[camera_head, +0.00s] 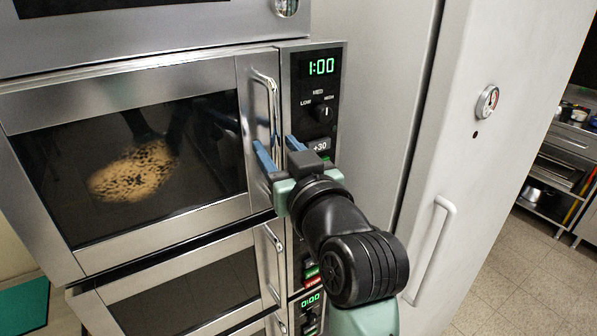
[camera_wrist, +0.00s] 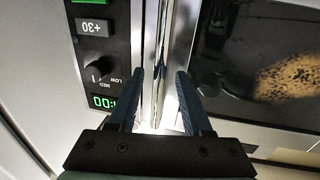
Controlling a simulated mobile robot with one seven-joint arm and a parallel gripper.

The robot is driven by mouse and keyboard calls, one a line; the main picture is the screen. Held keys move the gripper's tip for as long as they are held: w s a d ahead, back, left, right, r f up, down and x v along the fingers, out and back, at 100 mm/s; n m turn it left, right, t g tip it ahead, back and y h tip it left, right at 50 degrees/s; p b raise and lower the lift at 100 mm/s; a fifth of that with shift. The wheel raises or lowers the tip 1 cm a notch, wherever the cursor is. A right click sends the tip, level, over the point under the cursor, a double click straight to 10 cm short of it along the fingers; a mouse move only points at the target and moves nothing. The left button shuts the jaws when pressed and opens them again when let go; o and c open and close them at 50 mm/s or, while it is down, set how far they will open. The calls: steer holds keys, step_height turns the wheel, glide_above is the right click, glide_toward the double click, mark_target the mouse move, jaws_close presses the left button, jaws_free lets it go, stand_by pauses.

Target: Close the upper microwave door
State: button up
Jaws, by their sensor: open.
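The upper microwave door (camera_head: 150,160) is a steel frame around dark glass, with an upright bar handle (camera_head: 272,100) near its right edge. The door looks nearly flush with the control panel (camera_head: 312,90); I cannot tell whether a small gap remains. My gripper (camera_head: 278,150) is open at the lower part of the handle, its two blue fingers pointing at the door edge. In the wrist view, which is turned over, the fingers (camera_wrist: 160,75) stand on either side of the handle and door edge; contact is unclear. A speckled tan round shape shows in the glass.
A second microwave (camera_head: 190,295) sits directly below, with its own handle and panel. Another appliance (camera_head: 130,30) is above. A tall pale cabinet (camera_head: 480,160) with a handle and dial stands to the right, with open floor (camera_head: 520,270) beyond it.

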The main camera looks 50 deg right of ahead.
steer(key=b+v, duration=0.3)
steer(key=v, duration=0.7)
steer(key=shift+s, duration=0.4)
steer(key=shift+a, duration=0.1)
steer(key=w+a+r+n+t+y, duration=0.1)
steer(key=w+a+r+t, duration=0.2)
steer(key=a+r, duration=0.35)
steer(key=w+a+r+n+t+y, duration=0.2)
steer(key=w+a+r+t, duration=0.1)
steer(key=a+r, duration=0.3)
steer(key=s+a+r+n+t+y, duration=0.1)
steer(key=a+r+t+y, duration=0.1)
steer(key=a+r, duration=0.2)
steer(key=s+a+r+t+y, duration=0.2)
steer(key=a+r, duration=0.3)
steer(key=a, duration=0.5)
steer(key=shift+s+a+n+t, duration=0.3)
steer(key=shift+n+t, duration=0.1)
steer(key=shift+t, duration=0.1)
